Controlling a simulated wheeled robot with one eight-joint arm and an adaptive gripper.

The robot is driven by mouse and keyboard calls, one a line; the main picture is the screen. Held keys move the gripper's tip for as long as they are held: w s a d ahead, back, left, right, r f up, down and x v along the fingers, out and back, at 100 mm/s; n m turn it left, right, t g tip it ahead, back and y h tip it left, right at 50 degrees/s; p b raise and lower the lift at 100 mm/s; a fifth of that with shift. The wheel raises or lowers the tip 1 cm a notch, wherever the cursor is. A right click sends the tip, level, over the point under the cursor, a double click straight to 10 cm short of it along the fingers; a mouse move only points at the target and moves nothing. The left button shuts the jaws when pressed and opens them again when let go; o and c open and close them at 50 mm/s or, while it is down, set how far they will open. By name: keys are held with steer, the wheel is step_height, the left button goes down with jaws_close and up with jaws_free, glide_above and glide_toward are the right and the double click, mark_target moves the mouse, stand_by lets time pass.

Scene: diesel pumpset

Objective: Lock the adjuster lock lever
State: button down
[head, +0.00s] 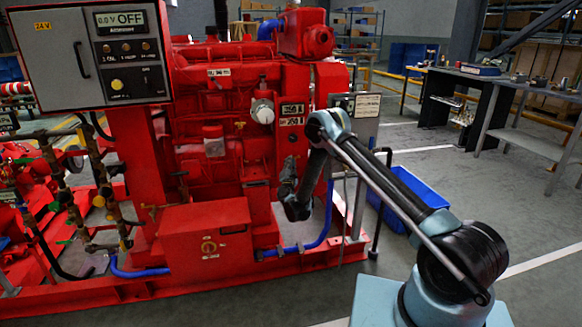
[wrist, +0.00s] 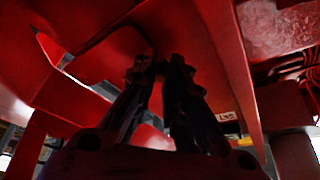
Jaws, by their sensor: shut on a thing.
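In the head view my gripper (head: 288,168) is at the right side of the red diesel engine (head: 225,140), below the alternator-side labels. The lever cannot be picked out in that view. Red plates (wrist: 110,50) surround the fingers in the wrist view.
A grey control cabinet (head: 85,60) stands at upper left and a red box (head: 207,245) at the engine's front. A blue bin (head: 415,185) lies behind my arm. A vertical red plate (wrist: 228,60) is close right of the fingers. Open floor lies to the right.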

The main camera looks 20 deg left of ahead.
steer(key=c, duration=1.6)
jaws_free()
steer(key=shift+s, duration=0.1)
steer(key=v, duration=0.7)
steer(key=shift+f, duration=0.2)
steer(key=shift+s, duration=0.15)
